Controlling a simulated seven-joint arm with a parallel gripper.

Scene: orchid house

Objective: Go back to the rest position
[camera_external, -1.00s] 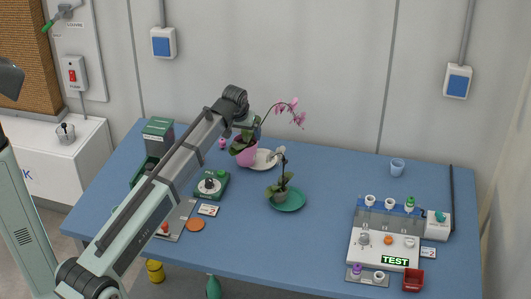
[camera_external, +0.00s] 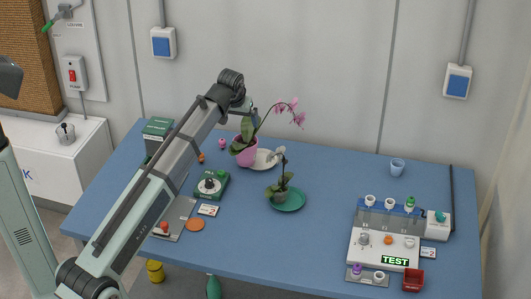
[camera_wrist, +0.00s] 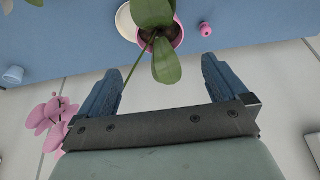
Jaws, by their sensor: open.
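My gripper shows in the wrist view (camera_wrist: 162,88) with its two blue fingers wide apart and nothing between their tips. In the external view my gripper (camera_external: 250,112) is raised above and beside the orchid in the pink pot (camera_external: 245,156). That orchid has pink flowers (camera_external: 291,112) on an arched stem and stands at the back of the table, by a pale saucer (camera_external: 265,161). In the wrist view the pink pot (camera_wrist: 174,36) and a green leaf (camera_wrist: 167,62) lie just beyond the fingers; I cannot tell whether they touch.
A white orchid (camera_external: 280,187) stands on a green saucer (camera_external: 290,201) at mid-table. A test station (camera_external: 378,247) is at right, with a red bin (camera_external: 413,280). A blue cup (camera_external: 397,166) is at back right. A green scale-like device (camera_external: 212,186) is at left. Free tabletop (camera_external: 335,190) lies right of centre.

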